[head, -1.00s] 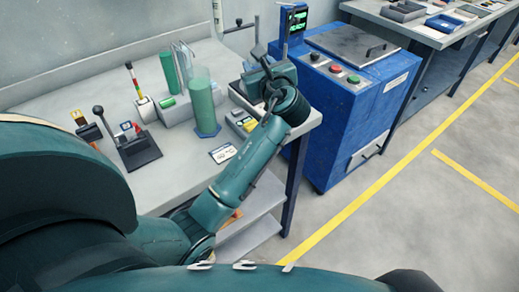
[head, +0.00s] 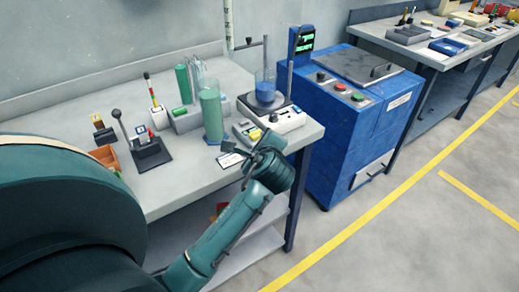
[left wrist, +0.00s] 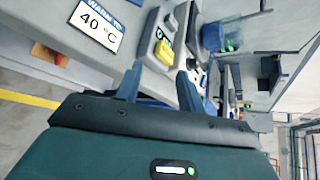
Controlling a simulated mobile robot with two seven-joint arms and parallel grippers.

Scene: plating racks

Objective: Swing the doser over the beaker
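The beaker (head: 265,87) is clear with blue liquid and stands on a white device with a dark round plate (head: 287,122) near the bench's right end. A thin rod with a crossbar and small knob, apparently the doser (head: 250,43), shows just above the beaker; I cannot tell whether it is directly over it. My left gripper (head: 257,150) is in front of the device at the bench's front edge, apart from beaker and doser. In the left wrist view its two fingers (left wrist: 160,88) are apart with nothing between them. My right gripper is out of view.
A green-filled cylinder (head: 210,112) stands left of the beaker, with a card (head: 230,159) before it. A keypad box with a yellow button (head: 255,134) lies beside the gripper. A blue machine (head: 350,130) stands right of the bench. A lever stand (head: 150,153) is at left.

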